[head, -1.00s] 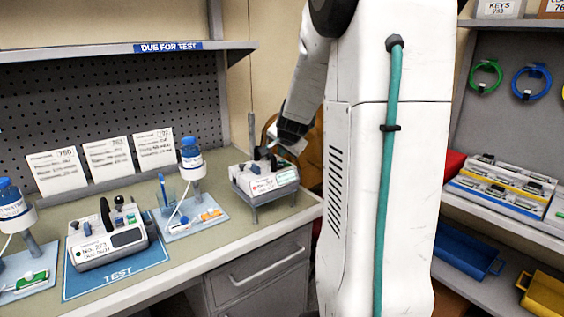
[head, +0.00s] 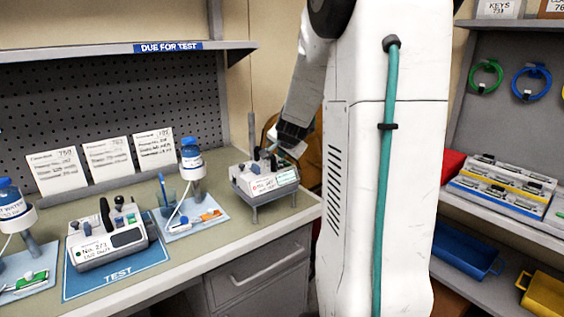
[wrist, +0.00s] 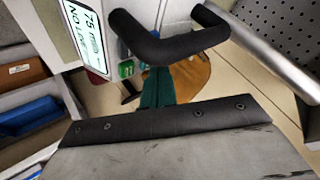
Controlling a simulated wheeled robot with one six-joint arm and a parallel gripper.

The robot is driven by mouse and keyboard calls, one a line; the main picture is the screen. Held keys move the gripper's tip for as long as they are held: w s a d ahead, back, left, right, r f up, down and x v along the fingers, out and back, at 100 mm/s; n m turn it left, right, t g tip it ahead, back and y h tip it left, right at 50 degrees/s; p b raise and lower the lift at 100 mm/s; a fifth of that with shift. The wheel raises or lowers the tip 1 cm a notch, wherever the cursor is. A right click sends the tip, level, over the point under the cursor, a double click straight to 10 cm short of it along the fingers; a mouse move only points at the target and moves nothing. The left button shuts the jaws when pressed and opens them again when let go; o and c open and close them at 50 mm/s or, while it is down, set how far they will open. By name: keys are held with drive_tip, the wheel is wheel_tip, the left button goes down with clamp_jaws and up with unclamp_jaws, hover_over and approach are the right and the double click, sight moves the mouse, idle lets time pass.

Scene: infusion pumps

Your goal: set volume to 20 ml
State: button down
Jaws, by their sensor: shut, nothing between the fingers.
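The pump (head: 262,181) stands on a small raised stand at the right end of the bench. It is a pale box with a red-marked label and a lit display. In the wrist view its display (wrist: 85,35) is sideways at upper left and reads about "76 ml", with a second line partly cut off. A green button (wrist: 126,69) is beside it. A black bent bar (wrist: 168,45), seemingly the pump's handle, crosses the upper middle. My gripper (head: 288,146) is shut and empty, just above the pump's back right. Its grey, black-edged end (wrist: 170,119) fills the lower wrist view; contact is unclear.
A second pump (head: 108,242) sits on the blue TEST mat (head: 75,289). A shelf (head: 120,52) overhangs the bench. Blue (head: 468,257) and yellow (head: 546,296) bins are at right.

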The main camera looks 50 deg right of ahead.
sight(282, 164)
drive_tip(key=shift+f, duration=0.45)
idle(0.6)
drive_tip(key=shift+r, duration=0.9)
drive_tip(key=shift+r, duration=2.5)
idle(0.5)
wheel_tip(282, 164, up, 4)
drive_tip(key=shift+f, duration=0.1)
idle(0.3)
